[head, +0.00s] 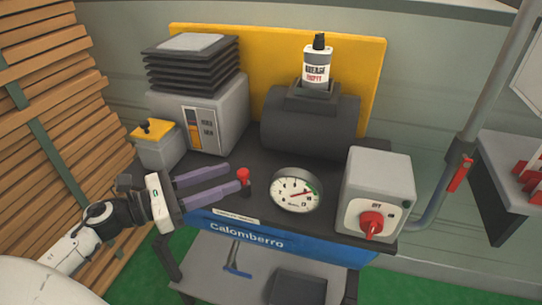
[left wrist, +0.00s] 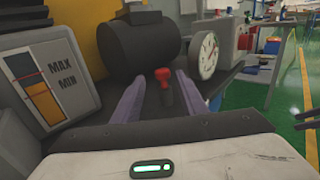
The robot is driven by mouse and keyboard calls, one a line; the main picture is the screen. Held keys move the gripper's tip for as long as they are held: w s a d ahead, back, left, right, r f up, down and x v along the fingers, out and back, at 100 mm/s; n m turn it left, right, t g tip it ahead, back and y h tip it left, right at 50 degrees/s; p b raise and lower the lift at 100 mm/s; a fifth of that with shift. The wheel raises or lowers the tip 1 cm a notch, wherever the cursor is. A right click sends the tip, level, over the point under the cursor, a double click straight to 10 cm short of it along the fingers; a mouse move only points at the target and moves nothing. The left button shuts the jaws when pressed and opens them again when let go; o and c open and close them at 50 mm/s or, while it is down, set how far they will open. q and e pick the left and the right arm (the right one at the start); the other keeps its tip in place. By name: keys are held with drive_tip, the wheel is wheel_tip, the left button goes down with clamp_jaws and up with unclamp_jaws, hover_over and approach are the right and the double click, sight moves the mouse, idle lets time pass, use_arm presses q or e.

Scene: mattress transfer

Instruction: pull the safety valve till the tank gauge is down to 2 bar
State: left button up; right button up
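The safety valve, a small red knob (head: 244,175) on a dark stem, stands upright on the dark bench top. My left gripper (head: 235,176) is open, its two purple fingers pointing right with the tips at the knob. In the left wrist view the red knob (left wrist: 163,75) shows in the gap between the fingertips; I see no finger closed on it. The tank gauge (head: 297,190) is a round white dial with a green arc and a red needle pointing right; its numbers are too small to read surely. The dark tank (head: 310,130) lies behind.
A grey box (head: 378,180) with a red rotary switch (head: 371,224) stands right of the gauge. A grey unit with a level window (head: 192,127) and a small yellow-topped box (head: 155,135) stand at back left.

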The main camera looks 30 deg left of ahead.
use_arm(q)
drive_tip(key=x, duration=0.2)
drive_tip(key=p+x, duration=0.1)
drive_tip(key=shift+w+d+r, duration=0.25)
drive_tip(key=shift+d+r, duration=0.1)
drive_tip(key=shift+d, duration=0.05)
drive_tip(key=p+x, duration=0.1)
drive_tip(key=x, duration=0.2)
drive_tip(key=shift+w+d+f, duration=0.1)
drive_tip(key=shift+w+d, duration=0.1)
drive_tip(key=shift+w, duration=0.15)
drive_tip(key=shift+w+d, duration=0.3)
drive_tip(key=shift+w, duration=0.2)
drive_tip(key=shift+f, duration=0.1)
clamp_jaws()
use_arm(e)
drive_tip(key=shift+s+d+r, duration=0.1)
drive_tip(key=shift+s+r, duration=0.15)
drive_tip(key=shift+s, duration=0.25)
drive_tip(key=shift+s+d+r, duration=0.1)
drive_tip(key=shift+s+r, duration=0.15)
drive_tip(key=shift+s, duration=0.2)
